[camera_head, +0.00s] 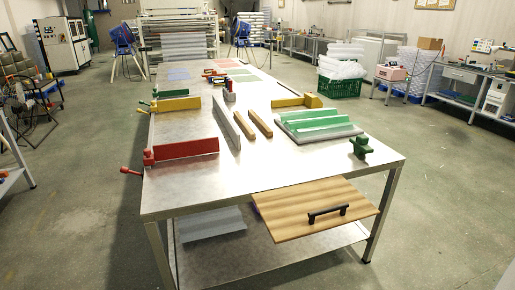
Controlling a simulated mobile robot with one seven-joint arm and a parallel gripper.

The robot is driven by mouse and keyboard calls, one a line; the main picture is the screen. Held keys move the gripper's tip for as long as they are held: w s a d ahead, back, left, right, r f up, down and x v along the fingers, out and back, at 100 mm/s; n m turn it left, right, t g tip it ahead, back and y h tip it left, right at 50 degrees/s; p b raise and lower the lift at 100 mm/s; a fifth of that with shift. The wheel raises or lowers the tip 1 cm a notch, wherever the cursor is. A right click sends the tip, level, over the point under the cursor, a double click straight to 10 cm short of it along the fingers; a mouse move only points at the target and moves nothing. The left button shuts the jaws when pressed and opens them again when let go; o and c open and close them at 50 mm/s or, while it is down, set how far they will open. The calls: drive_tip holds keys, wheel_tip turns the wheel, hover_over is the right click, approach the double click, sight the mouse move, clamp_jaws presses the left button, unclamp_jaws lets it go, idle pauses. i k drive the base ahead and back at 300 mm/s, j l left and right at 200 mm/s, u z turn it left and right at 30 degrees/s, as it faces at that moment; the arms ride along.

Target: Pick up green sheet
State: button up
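A green corrugated sheet (318,124) lies on a grey slab (327,138) on the right side of the metal table (270,172). Its raised ridges run roughly left to right. My gripper is not in view, and nothing is seen touching the corrugated sheet.
A green clamp (360,147) stands just right of the slab. A yellow block (297,101) sits behind the sheet. Two wooden bars (260,123) and a grey bar (227,121) lie left. A red clamp bar (185,149) is at left. The table's front is clear.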

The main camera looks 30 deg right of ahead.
sight(305, 120)
drive_tip(key=z, duration=1.3)
